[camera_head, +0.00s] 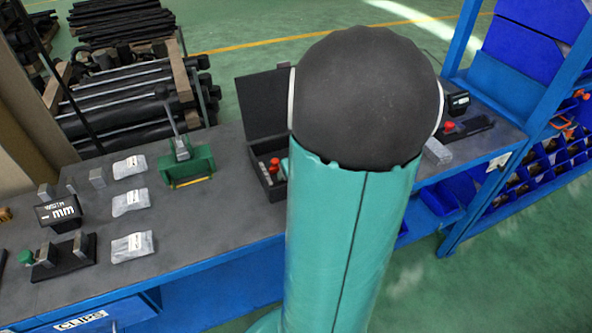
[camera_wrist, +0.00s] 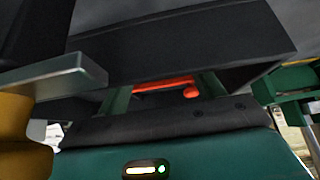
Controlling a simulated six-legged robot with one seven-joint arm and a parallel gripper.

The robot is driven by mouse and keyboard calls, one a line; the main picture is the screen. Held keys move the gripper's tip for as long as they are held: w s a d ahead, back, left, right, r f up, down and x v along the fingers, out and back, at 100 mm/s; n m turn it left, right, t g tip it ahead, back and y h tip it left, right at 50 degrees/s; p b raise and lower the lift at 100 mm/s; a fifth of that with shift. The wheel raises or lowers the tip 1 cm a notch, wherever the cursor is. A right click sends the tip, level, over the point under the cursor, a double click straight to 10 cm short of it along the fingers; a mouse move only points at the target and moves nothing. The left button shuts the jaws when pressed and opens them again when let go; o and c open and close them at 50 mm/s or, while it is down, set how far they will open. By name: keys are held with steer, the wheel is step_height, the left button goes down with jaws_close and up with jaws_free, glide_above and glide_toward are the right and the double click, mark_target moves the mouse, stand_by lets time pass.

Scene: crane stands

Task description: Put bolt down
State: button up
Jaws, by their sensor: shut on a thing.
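In the wrist view, my gripper (camera_wrist: 165,94) shows as two slim green fingers beyond the dark band and teal housing at the bottom. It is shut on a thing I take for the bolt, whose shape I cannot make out. A red-orange bar with a rounded knob (camera_wrist: 191,92) shows between the fingers. I cannot tell whether it is held or lies behind. A dark box-like wall (camera_wrist: 190,45) stands close beyond the fingers. In the head view my teal arm hides the gripper and whatever it holds.
The grey bench (camera_head: 215,225) carries an open black case (camera_head: 262,105) with red items, a green vise (camera_head: 187,163), several labelled packets (camera_head: 131,200) and a black gauge display (camera_head: 58,213). Blue rack bins (camera_head: 545,175) stand right. A metal bar (camera_wrist: 60,75) is close left in the wrist view.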

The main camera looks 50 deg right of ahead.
steer(key=o, duration=0.7)
steer(key=shift+o, duration=0.2)
steer(key=v, duration=1.2)
